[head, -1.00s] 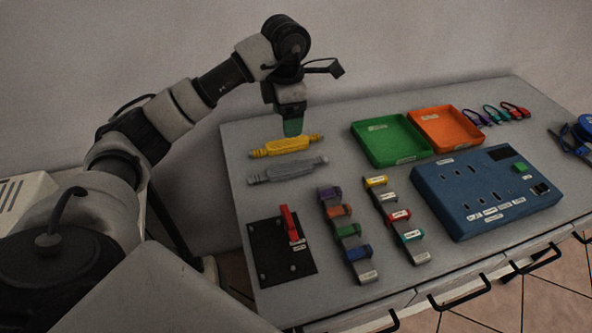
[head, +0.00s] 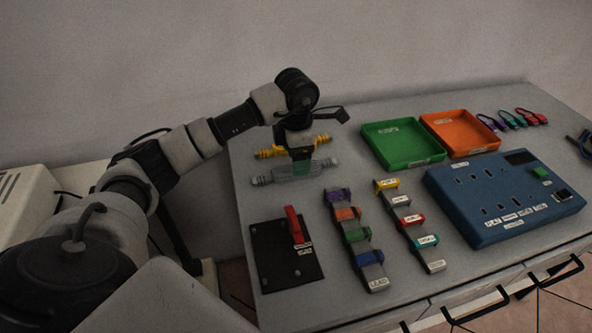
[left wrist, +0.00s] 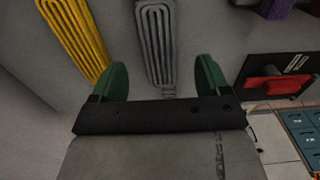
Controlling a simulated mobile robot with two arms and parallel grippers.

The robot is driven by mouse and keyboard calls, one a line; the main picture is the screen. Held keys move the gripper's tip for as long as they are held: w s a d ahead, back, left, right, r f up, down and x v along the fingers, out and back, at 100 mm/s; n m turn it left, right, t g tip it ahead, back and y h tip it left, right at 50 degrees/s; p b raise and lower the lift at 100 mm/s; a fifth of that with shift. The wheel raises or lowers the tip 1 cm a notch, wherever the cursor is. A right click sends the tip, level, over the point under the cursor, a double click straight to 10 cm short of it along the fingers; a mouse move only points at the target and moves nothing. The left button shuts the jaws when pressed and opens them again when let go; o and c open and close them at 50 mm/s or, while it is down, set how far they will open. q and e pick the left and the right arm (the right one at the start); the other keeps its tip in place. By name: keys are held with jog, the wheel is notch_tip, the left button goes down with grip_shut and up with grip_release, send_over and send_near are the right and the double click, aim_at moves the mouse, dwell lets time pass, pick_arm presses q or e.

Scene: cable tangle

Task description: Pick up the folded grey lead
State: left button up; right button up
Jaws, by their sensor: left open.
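The folded grey lead (head: 262,180) lies on the table's left part, in front of the folded yellow lead (head: 266,153). My left gripper (head: 301,168) is over the grey lead's middle, pointing down, and hides part of it. In the left wrist view, the two green fingers (left wrist: 162,78) are open and apart. The grey lead (left wrist: 155,40) shows between them, its near end close to the palm. The yellow lead (left wrist: 75,35) lies outside, beyond the left finger. The head view does not show clearly whether the fingers touch the grey lead. My right gripper is not in view.
A black plate with a red lever (head: 292,225) and two rows of coloured clips (head: 355,235) lie nearer. A green tray (head: 368,149), an orange tray (head: 432,137) and a blue socket panel (head: 445,205) stand to the right.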

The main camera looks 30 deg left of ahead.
pick_arm(q)
notch_tip(320, 180, down, 4)
jog(key=shift+r, duration=0.15)
jog(key=c, duration=1)
jog(key=shift+c, duration=0.2)
jog(key=shift+r, duration=0.15)
